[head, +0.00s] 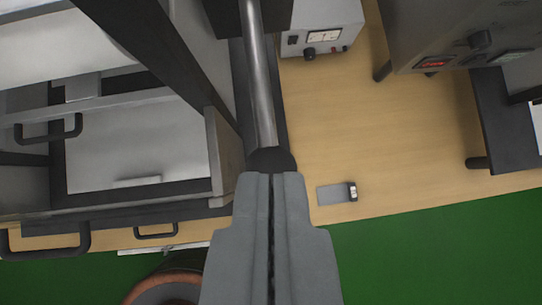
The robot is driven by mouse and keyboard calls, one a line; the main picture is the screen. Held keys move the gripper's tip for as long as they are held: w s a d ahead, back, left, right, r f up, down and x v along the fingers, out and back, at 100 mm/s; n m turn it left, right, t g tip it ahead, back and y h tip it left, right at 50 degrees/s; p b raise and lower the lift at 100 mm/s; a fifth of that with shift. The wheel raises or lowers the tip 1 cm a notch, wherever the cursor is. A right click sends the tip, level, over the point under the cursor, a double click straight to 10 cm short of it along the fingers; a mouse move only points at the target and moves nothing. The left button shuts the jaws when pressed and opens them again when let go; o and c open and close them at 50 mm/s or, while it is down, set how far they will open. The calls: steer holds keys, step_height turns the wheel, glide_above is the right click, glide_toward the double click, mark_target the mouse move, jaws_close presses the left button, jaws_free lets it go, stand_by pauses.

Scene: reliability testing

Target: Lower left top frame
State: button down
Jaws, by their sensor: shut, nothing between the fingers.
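At the left stands a machine with a dark frame (150,195) around a light grey panel (135,150). A dark diagonal beam (150,50) crosses above it. Black handles show on its bars, one at the left (48,130), a larger one lower left (45,242) and a small one on the front edge (155,231). I cannot tell for sure which bars are the top frame. My gripper (271,180) is shut and empty at bottom centre. A metal rod (260,80) with a dark end (270,160) shows just beyond the fingertips; contact cannot be told.
A white meter box (322,30) stands at top centre. A grey control unit (460,35) is at the upper right. A small grey device (335,194) lies on the wooden table (390,140), near its edge. Green floor (430,255) and a round copper-coloured object (165,288) lie below.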

steer(key=s, duration=0.1)
steer(key=s+r, duration=0.1)
steer(key=s, duration=0.1)
steer(key=shift+s+r, duration=0.1)
steer(key=v, duration=1.7)
